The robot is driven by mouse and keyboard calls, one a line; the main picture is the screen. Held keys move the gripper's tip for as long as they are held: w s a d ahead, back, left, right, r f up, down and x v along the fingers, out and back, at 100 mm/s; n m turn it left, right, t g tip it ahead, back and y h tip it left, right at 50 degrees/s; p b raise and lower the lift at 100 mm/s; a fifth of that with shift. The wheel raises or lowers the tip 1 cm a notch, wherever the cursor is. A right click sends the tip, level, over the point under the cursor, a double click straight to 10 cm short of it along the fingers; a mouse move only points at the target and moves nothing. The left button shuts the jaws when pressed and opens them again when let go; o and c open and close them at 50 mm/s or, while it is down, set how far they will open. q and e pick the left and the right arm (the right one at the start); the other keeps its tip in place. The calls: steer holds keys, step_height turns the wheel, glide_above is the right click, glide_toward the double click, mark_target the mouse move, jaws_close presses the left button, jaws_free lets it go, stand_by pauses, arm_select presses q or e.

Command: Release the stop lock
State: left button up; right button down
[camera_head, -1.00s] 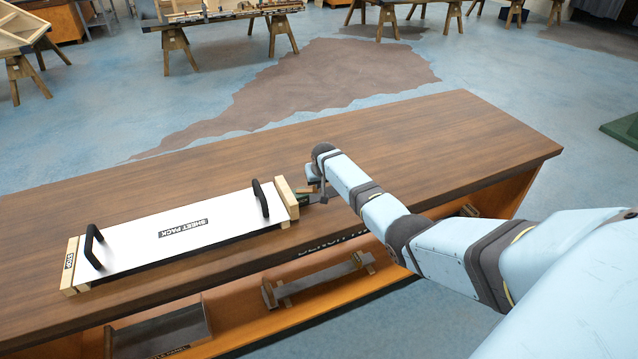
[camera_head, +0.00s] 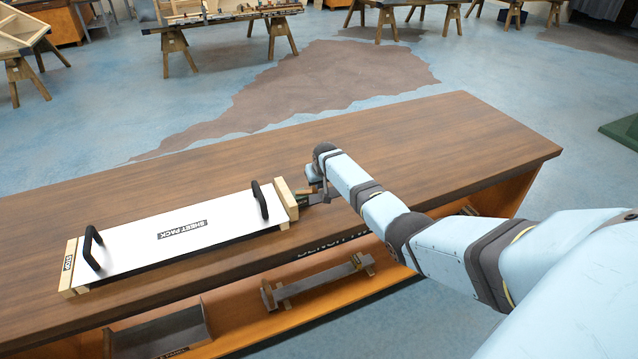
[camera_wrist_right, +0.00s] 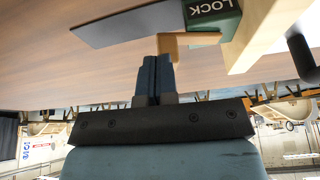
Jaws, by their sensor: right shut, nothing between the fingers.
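The green lock block (camera_wrist_right: 210,22), marked LOCK, shows in the right wrist view beside a pale wooden end piece. A small wooden tab (camera_wrist_right: 181,46) sticks out from under it, with a dark grey flat plate (camera_wrist_right: 125,22) alongside. My right gripper (camera_wrist_right: 153,62) is shut and empty, its tips right by the tab; I cannot tell whether they touch. In the head view my right gripper (camera_head: 311,196) is at the right end of the white sheet pack (camera_head: 170,235), partly hidden by the wrist. A stop (camera_head: 69,265) marked STOP is at the left end. My left gripper is out of view.
The pack has two black handles (camera_head: 92,247) standing up from it. It lies on a brown wooden bench (camera_head: 430,140) whose back and right parts are clear. The open shelf below holds a metal bar (camera_head: 315,281) and a grey tray (camera_head: 160,332).

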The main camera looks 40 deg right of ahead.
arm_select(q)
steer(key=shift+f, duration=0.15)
arm_select(e)
steer(key=shift+w+a+f, duration=0.15)
arm_select(q)
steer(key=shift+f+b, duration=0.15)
steer(key=shift+b, duration=0.2)
arm_select(e)
steer(key=shift+w+a, duration=0.4)
steer(key=shift+a, duration=0.15)
